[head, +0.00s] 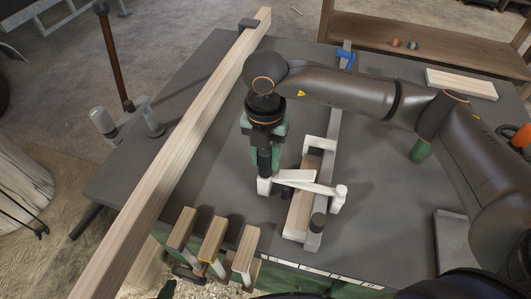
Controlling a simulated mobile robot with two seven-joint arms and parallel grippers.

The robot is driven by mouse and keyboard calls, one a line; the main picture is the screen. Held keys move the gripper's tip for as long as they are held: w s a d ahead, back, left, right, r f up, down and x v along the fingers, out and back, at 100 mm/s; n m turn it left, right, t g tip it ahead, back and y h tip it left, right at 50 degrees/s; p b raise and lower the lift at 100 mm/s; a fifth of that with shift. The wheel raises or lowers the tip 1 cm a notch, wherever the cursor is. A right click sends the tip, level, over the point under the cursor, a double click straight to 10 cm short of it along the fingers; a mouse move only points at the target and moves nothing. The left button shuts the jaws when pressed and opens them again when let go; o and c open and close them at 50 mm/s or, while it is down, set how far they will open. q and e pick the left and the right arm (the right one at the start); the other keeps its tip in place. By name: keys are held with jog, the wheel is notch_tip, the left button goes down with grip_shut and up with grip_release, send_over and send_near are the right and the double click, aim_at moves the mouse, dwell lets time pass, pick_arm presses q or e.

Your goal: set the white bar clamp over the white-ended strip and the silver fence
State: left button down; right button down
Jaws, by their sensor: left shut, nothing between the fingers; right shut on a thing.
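My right gripper (264,182), on the arm from the right, points down, shut on the left end of the white bar clamp (318,187). The clamp lies crosswise above the wooden strip and silver fence, its rounded right end just past the fence. I cannot tell whether it touches them. The strip (301,212) lies along the left side of the silver fence (335,130); its pale end faces the near table edge. A second white bracket-like piece (320,144) crosses strip and fence farther back; I cannot tell whether it belongs to the clamp. I do not make out my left gripper.
A long wooden beam (185,150) crosses the grey table (215,165) on the left. Several wood-topped clamps (212,238) stand at the near edge. A blue clamp (345,57) sits at the fence's far end. A green cylinder (420,150) and a pale board (461,83) are on the right.

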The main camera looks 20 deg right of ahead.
jog(key=shift+f, duration=0.2)
grip_release()
dwell(0.7)
jog(key=shift+r+p, duration=2.7)
jog(key=shift+r, duration=1.85)
jog(key=shift+f, duration=0.1)
